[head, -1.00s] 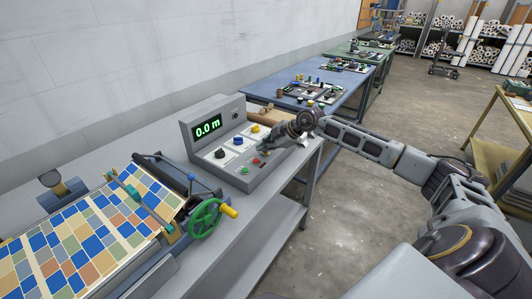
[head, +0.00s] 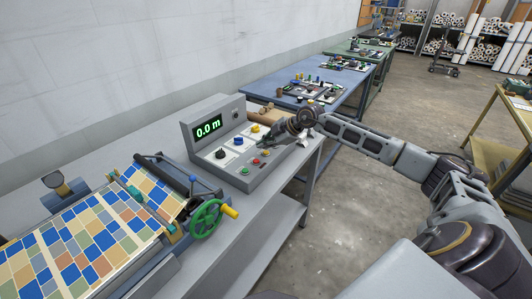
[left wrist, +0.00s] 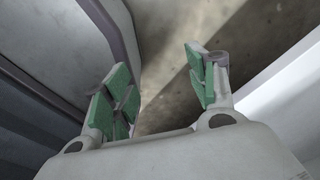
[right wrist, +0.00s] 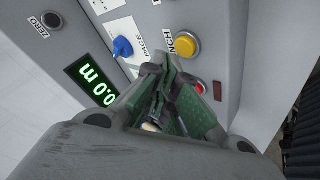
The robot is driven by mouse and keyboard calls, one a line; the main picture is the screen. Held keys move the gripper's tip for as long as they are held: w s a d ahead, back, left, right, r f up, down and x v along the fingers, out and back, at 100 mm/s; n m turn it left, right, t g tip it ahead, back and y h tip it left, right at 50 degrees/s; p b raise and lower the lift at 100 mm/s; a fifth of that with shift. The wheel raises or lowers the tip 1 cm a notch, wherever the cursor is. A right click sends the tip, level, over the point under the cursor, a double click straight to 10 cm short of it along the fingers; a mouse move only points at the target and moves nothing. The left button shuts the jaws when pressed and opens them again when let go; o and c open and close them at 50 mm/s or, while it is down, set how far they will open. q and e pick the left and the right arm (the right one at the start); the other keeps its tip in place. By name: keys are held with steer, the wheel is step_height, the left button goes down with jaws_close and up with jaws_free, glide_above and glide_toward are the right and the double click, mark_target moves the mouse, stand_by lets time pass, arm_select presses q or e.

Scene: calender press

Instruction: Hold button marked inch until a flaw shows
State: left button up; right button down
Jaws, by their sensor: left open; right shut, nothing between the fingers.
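The grey control box (head: 228,168) stands on the bench with a green 0.0 m display (head: 208,129). In the right wrist view the yellow button (right wrist: 187,44) has the label INCH beside it; it also shows in the head view (head: 255,128). My right gripper (right wrist: 160,68) is shut and empty, its tips over the panel close to the yellow button but beside it. I cannot tell whether the tips touch the panel. The tile-patterned sheet (head: 80,239) lies on the press at left; I make out no clear flaw. My left gripper (left wrist: 161,82) is open and empty above the floor.
A blue knob (right wrist: 122,47) and a red button (right wrist: 200,87) sit close to my right gripper. A black knob (head: 220,153) and a green button (head: 244,170) are also on the panel. A green handwheel (head: 205,218) is on the press. A blue table (head: 318,93) stands behind.

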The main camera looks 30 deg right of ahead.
mark_target(265, 154)
steer(key=shift+r+p, duration=0.8)
steer(key=shift+r, duration=0.3)
steer(key=shift+r+p, duration=0.4)
steer(key=shift+r, duration=0.1)
steer(key=shift+r+p, duration=0.55)
steer(key=shift+r, duration=0.35)
arm_select(q)
step_height(265, 154, up, 4)
steer(key=shift+s, duration=0.1)
